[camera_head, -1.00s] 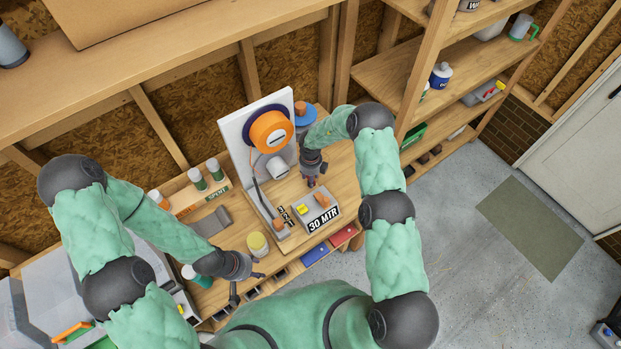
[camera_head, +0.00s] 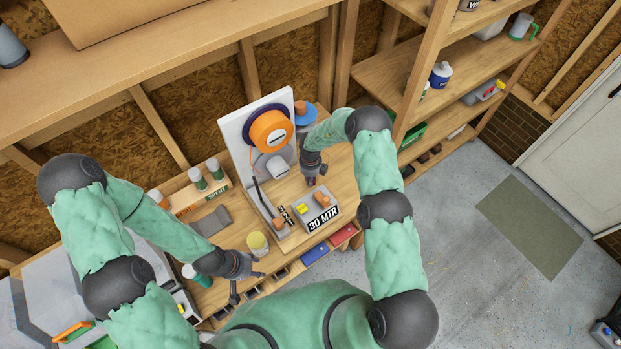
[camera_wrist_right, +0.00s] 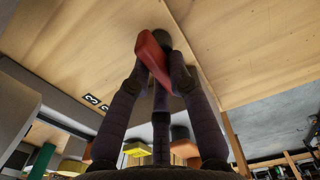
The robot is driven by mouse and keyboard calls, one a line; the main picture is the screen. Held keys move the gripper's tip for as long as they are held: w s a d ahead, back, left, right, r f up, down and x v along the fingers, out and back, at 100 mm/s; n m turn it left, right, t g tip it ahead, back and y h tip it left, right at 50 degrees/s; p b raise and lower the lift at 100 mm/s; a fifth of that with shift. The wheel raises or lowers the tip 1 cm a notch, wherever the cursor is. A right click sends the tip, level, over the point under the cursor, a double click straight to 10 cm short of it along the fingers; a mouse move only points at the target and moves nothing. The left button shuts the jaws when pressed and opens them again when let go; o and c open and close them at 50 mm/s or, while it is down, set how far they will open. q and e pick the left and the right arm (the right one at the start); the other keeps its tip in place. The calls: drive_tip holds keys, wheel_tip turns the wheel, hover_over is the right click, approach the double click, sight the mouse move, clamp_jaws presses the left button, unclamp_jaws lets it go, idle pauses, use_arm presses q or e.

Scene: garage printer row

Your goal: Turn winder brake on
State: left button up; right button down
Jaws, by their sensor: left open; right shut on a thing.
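The winder is an upright white board (camera_head: 236,133) with an orange spool (camera_head: 268,131) on it, standing on the bench. A grey box (camera_head: 318,212) labelled "30 MTR" with an orange knob (camera_head: 322,199) sits at its foot. My right gripper (camera_head: 310,181) is beside the winder, behind the box. In the right wrist view it (camera_wrist_right: 160,62) is shut on a red handle-like piece (camera_wrist_right: 152,57) with a dark round end. I cannot tell whether this is the brake lever or its setting. My left gripper (camera_head: 255,275) is open and empty near the bench's front edge, beside a yellow-topped jar (camera_head: 257,244).
A wooden rack (camera_head: 188,201) with white bottles stands left of the winder. A blue-topped object (camera_head: 305,112) is close behind my right gripper. Blue and red bins (camera_head: 315,252) lie under the bench front.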

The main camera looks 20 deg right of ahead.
use_arm(q)
drive_tip(key=shift+f, duration=0.25)
use_arm(e)
drive_tip(key=shift+m, duration=0.3)
drive_tip(key=m+b, duration=0.2)
drive_tip(key=m, duration=0.1)
drive_tip(key=shift+a, duration=0.1)
drive_tip(key=m+b, duration=0.1)
drive_tip(key=m, duration=0.3)
drive_tip(key=shift+w+a, duration=0.15)
use_arm(q)
wheel_tip(320, 180, down, 5)
drive_tip(key=shift+r+b, duration=0.15)
drive_tip(key=shift+b, duration=0.9)
use_arm(e)
drive_tip(key=m, duration=0.5)
drive_tip(key=shift+w+m, duration=0.2)
drive_tip(key=shift+m, duration=0.2)
use_arm(q)
drive_tip(key=shift+f+b, duration=0.45)
use_arm(e)
drive_tip(key=m, duration=0.4)
drive_tip(key=shift+w, duration=0.15)
drive_tip(key=shift+m, duration=0.3)
drive_tip(key=c, duration=1.1)
unclamp_jaws()
drive_tip(key=shift+c, duration=0.2)
